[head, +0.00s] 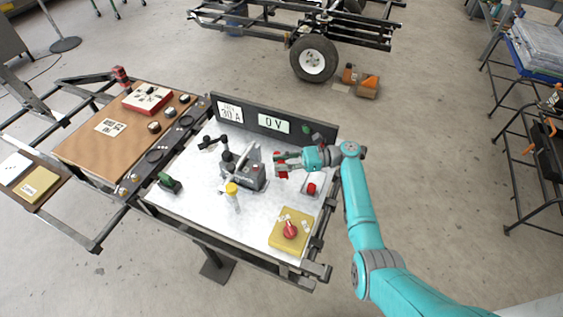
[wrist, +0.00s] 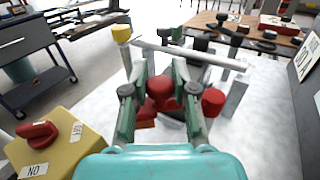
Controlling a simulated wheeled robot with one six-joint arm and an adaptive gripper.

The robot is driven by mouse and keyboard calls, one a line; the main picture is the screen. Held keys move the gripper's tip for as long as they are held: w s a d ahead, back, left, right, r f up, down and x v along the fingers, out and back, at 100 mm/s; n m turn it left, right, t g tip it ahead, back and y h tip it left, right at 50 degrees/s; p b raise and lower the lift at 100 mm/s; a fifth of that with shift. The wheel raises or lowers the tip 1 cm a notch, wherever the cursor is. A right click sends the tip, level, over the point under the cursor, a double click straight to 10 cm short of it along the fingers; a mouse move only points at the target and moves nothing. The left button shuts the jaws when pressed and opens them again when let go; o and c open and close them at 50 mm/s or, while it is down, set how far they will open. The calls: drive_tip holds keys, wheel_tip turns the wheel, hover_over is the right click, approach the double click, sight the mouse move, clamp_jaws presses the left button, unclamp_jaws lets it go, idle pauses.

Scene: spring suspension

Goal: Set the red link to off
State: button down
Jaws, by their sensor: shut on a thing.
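The red link (wrist: 160,88) is a rounded red piece between the two fingers of my gripper (wrist: 160,74) in the wrist view. My gripper is shut on it, and a red block shows just under it. In the head view my gripper (head: 283,161) is at the right of the white bench panel, with red showing by its fingers. The fingers hide part of the link and its lower end, so I cannot tell its setting.
A yellow box (head: 280,239) with a red rotary switch (head: 290,230) is at the panel's front right. A grey lever device (head: 245,175) and a yellow-capped post (head: 232,188) stand left of my gripper. A dark board behind carries signs reading 30 A and 0 V (head: 273,124).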

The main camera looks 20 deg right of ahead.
drive_tip(key=c, duration=0.9)
unclamp_jaws()
drive_tip(key=shift+d, duration=0.15)
drive_tip(key=v, duration=1.1)
drive_tip(key=shift+s+d, duration=0.25)
drive_tip(key=shift+d, duration=0.1)
